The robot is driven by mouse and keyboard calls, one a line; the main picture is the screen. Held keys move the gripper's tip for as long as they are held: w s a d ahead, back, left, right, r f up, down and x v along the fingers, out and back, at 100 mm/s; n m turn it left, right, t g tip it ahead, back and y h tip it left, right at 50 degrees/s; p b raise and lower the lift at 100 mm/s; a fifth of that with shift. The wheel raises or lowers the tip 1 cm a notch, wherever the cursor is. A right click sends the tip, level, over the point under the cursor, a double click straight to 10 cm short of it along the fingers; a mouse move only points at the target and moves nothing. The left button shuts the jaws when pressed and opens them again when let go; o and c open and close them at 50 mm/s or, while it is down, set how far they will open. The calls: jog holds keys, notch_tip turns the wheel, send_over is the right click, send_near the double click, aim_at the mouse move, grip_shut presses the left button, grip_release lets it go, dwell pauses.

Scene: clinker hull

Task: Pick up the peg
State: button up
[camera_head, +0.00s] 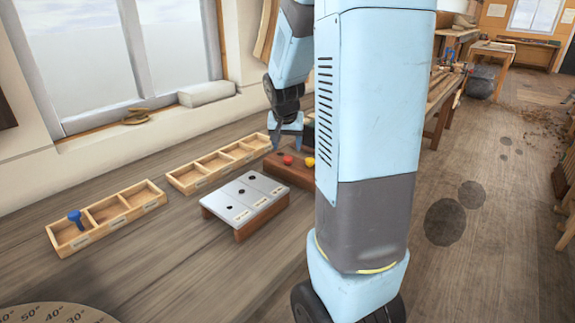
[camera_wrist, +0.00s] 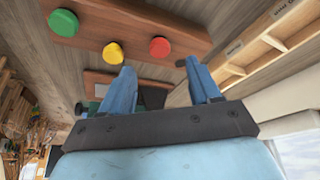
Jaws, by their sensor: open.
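A blue peg (camera_head: 75,217) with a round head stands in the left compartment of the near wooden tray (camera_head: 104,216). A reddish-brown block (camera_head: 291,171) holds a red round top (camera_head: 288,160) and a yellow one (camera_head: 309,162). The wrist view shows a green top (camera_wrist: 62,22), a yellow top (camera_wrist: 113,53) and a red top (camera_wrist: 159,48) in a row on this block. My gripper (camera_head: 287,146) is open at the block, near the red top; its two blue fingers (camera_wrist: 158,80) are apart with nothing seen between them. My arm hides the block's right end in the head view.
A metal-topped stand (camera_head: 246,198) with three dark holes and labels stands in front of the block. Another compartment tray (camera_head: 218,165) looks empty by the window sill. A round angle-marked disc (camera_head: 50,313) lies at the near left. The bench between is clear.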

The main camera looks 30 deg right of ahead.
aim_at(288, 158)
jog(key=shift+x, duration=3.15)
jog(key=c, duration=1.1)
jog(key=shift+r, duration=0.1)
jog(key=shift+r, duration=0.3)
notch_tip(288, 158, up, 3)
jog(key=shift+f, duration=0.2)
jog(key=s+a+r, duration=0.3)
jog(key=s+r, duration=0.6)
jog(key=s, duration=0.4)
jog(key=shift+s+a+r, duration=0.2)
jog(key=shift+s+r, duration=0.1)
jog(key=shift+s, duration=0.1)
